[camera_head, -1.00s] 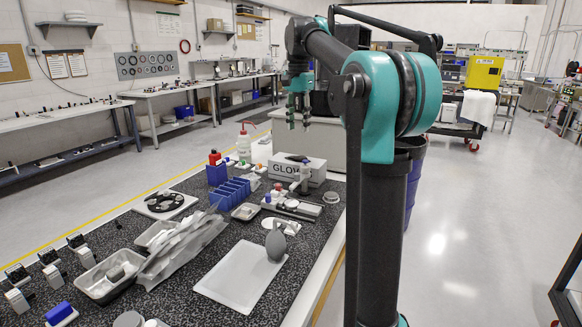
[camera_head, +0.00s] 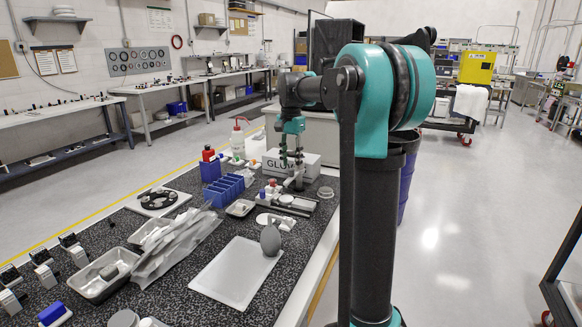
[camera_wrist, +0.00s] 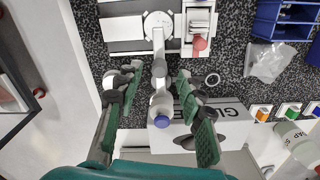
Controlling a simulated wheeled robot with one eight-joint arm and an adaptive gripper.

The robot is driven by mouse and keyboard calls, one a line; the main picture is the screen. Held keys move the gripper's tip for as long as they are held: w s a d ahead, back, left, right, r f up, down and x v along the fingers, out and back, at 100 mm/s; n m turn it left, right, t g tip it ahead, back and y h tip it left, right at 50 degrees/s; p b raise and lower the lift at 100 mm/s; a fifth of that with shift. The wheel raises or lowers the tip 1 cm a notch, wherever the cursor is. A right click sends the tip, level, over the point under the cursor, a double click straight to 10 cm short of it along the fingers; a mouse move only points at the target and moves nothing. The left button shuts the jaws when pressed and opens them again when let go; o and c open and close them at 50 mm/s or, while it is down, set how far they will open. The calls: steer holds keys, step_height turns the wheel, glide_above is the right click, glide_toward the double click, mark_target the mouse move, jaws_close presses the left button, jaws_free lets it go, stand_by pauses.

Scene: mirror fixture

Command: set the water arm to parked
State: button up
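The water arm is not labelled in view. In the wrist view a white fixture (camera_wrist: 122,28) has a round disc (camera_wrist: 158,24), with a grey stem (camera_wrist: 158,45) running from it toward the camera. A pale, bottle-like post (camera_wrist: 162,101) with a blue end (camera_wrist: 162,121) stands in line with the stem. My gripper (camera_wrist: 158,76) is open, with one finger on each side of the stem and post; contact cannot be told. In the head view my gripper (camera_head: 291,163) points down above the fixture (camera_head: 287,203), near the glove box.
The glove box (camera_head: 273,165) is close to my gripper, and it also shows in the wrist view (camera_wrist: 222,128). A grey bulb (camera_head: 270,240) and white mat (camera_head: 236,275) lie nearer.

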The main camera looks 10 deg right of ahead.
mark_target(293, 173)
steer(key=shift+f, duration=1.15)
steer(key=shift+c, duration=0.6)
jaws_close()
